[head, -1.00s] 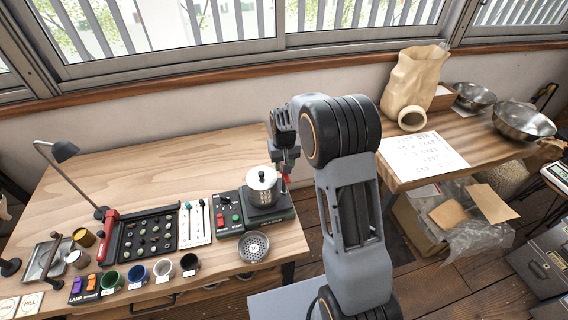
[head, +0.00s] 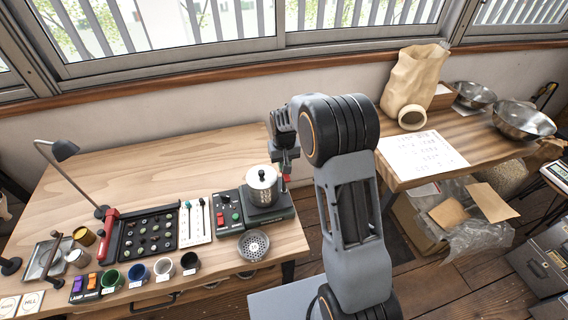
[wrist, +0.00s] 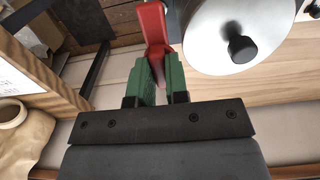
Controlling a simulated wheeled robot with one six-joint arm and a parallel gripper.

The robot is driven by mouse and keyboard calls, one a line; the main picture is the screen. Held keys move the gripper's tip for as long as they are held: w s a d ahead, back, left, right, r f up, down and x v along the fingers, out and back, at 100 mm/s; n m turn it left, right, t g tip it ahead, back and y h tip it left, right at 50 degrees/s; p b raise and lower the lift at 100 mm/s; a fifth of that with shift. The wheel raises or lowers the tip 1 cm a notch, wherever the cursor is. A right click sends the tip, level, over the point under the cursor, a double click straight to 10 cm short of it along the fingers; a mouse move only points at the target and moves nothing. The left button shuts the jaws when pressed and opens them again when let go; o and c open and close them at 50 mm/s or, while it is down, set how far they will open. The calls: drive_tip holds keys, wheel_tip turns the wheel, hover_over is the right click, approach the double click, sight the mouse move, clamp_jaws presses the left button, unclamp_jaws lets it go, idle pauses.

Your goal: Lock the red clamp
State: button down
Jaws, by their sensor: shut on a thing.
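The red clamp (wrist: 153,27) shows in the wrist view as a red lever between the green fingers of my gripper (wrist: 160,75). My gripper is shut on it. In the head view the red clamp (head: 286,178) is a small red piece at the right side of the black base, mostly hidden under my gripper (head: 287,168). A silver lidded canister (head: 262,184) stands on that base, just left of my gripper. Its lid with a black knob (wrist: 242,49) shows at the upper right of the wrist view. I cannot tell whether the clamp is latched.
Several cups and a black tray (head: 148,233) fill the left front. The table's back is clear.

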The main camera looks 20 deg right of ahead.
drive_tip(key=shift+m, duration=0.3)
drive_tip(key=m+b, duration=0.1)
drive_tip(key=m, duration=0.2)
drive_tip(key=shift+m+b, duration=0.35)
drive_tip(key=shift+m, duration=0.05)
drive_tip(key=m+b, duration=0.1)
drive_tip(key=m, duration=0.3)
drive_tip(key=shift+m, duration=0.3)
drive_tip(key=m+b, duration=0.1)
drive_tip(key=m, duration=0.3)
drive_tip(key=shift+m, duration=0.3)
drive_tip(key=shift+m+b, duration=0.3)
drive_tip(key=shift+m, duration=1.8)
drive_tip(key=c, duration=1.1)
unclamp_jaws()
drive_tip(key=shift+r, duration=0.15)
wheel_tip(320, 180, up, 14)
drive_tip(key=shift+f+b, duration=0.2)
drive_tip(key=shift+b, duration=0.15)
